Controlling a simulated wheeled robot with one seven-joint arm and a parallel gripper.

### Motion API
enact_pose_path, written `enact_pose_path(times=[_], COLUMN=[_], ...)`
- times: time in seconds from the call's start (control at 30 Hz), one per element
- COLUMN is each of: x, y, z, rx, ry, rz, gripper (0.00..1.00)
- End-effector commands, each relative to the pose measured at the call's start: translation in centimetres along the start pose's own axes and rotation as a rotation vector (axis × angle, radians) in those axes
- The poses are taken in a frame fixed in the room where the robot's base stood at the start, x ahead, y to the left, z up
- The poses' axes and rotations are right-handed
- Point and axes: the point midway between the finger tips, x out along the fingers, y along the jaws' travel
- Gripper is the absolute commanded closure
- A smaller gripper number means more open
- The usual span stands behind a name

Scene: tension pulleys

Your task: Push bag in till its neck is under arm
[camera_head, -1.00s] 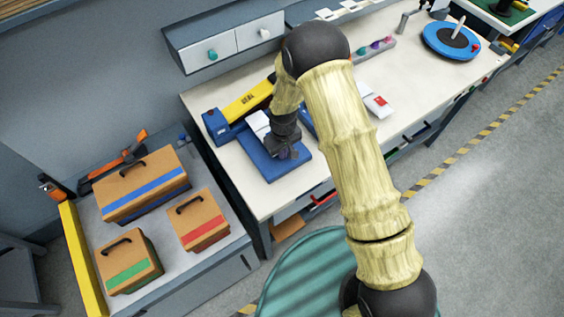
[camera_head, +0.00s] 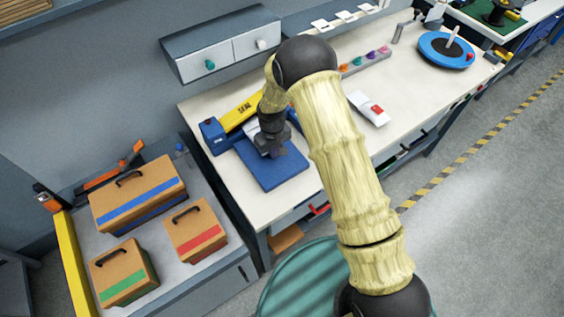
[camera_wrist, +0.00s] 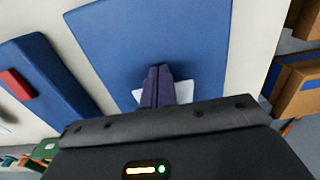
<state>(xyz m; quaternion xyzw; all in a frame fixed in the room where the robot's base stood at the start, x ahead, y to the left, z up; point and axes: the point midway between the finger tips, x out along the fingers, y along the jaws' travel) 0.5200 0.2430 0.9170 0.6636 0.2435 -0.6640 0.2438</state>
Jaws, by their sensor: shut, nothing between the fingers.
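My gripper (camera_head: 272,150) is shut and empty, low over the blue pad (camera_head: 275,178) in front of the sealer. The sealer has a yellow arm marked SEAL (camera_head: 240,112) and a blue body (camera_head: 214,136). In the wrist view, the dark closed fingers (camera_wrist: 158,72) point down at the blue pad (camera_wrist: 150,30). A white piece, likely the bag (camera_wrist: 184,91), shows on both sides of the fingers. Most of it is hidden by my gripper, so contact and the neck's place under the arm cannot be told.
A white packet with a red mark (camera_head: 369,108) lies to the right on the bench. Another blue slab (camera_wrist: 50,80) with a red part shows in the wrist view. Brown boxes (camera_head: 138,192) stand on the lower left table. A drawer cabinet (camera_head: 222,50) is behind.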

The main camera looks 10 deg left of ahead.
Motion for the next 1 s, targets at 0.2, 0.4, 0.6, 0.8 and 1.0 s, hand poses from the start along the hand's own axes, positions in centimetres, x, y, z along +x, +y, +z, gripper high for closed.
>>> enact_pose_path(times=[0.2, 0.4, 0.6, 0.8, 1.0], x=[-0.1, -2.1, -5.4, -8.5, -9.9], y=[0.5, 0.4, 0.4, 0.3, 0.3], z=[2.2, 2.8, 2.9, 2.9, 3.0], rx=[0.002, -0.004, -0.003, -0.004, -0.004], ry=[-0.002, 0.006, 0.005, 0.004, 0.000], rz=[-0.001, 0.001, 0.001, 0.001, 0.000], gripper=[1.00, 1.00, 1.00, 1.00, 1.00])
